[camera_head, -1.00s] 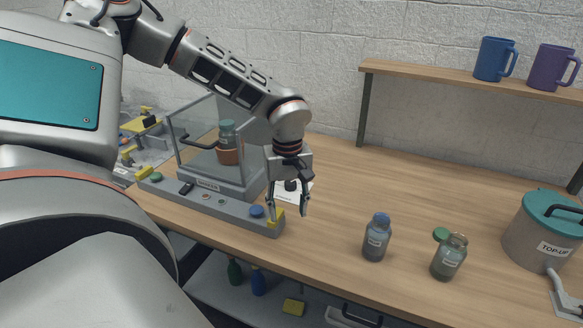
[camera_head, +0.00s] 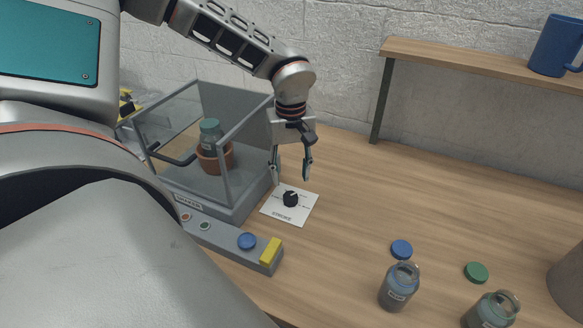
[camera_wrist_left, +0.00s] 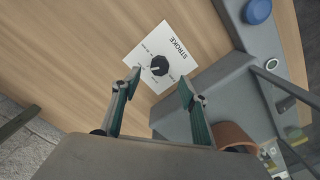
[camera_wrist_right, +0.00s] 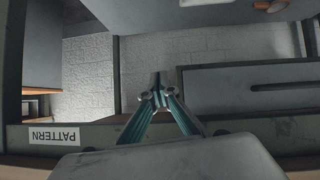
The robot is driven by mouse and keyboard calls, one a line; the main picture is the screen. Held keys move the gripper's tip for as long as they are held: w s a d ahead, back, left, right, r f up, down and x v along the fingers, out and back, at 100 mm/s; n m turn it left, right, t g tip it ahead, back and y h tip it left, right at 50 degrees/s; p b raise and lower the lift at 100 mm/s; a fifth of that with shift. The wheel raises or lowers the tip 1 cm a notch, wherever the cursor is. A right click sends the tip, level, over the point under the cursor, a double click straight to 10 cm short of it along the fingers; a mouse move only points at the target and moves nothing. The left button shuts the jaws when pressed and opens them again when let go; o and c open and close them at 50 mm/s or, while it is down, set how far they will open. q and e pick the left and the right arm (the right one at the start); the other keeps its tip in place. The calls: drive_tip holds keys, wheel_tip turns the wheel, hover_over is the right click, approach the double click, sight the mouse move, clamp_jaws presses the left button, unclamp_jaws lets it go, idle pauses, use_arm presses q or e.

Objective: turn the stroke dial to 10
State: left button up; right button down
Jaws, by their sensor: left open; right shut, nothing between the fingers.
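The stroke dial (camera_head: 291,198) is a black knob on a white card (camera_head: 299,212) marked STROKE, flat on the bench to the right of the shaker. My left gripper (camera_head: 291,175) is open and points down just above the dial, apart from it. In the left wrist view the dial (camera_wrist_left: 159,66) lies ahead, between and beyond the two open fingertips (camera_wrist_left: 158,87). The scale marks on the card are too small to read. My right gripper (camera_wrist_right: 160,95) is shut and empty, low by drawer fronts, and does not show in the head view.
The shaker's clear box (camera_head: 178,165) holds a bottle (camera_head: 210,140) in a brown pot, close left of the dial. Its front panel carries a blue button (camera_head: 247,241) and a yellow block (camera_head: 271,251). Bottles (camera_head: 399,287) and caps stand at the right.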

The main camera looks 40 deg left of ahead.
sight(291, 197)
use_arm(q)
drive_tip(key=shift+f, duration=3.85)
drive_tip(key=c, duration=1.1)
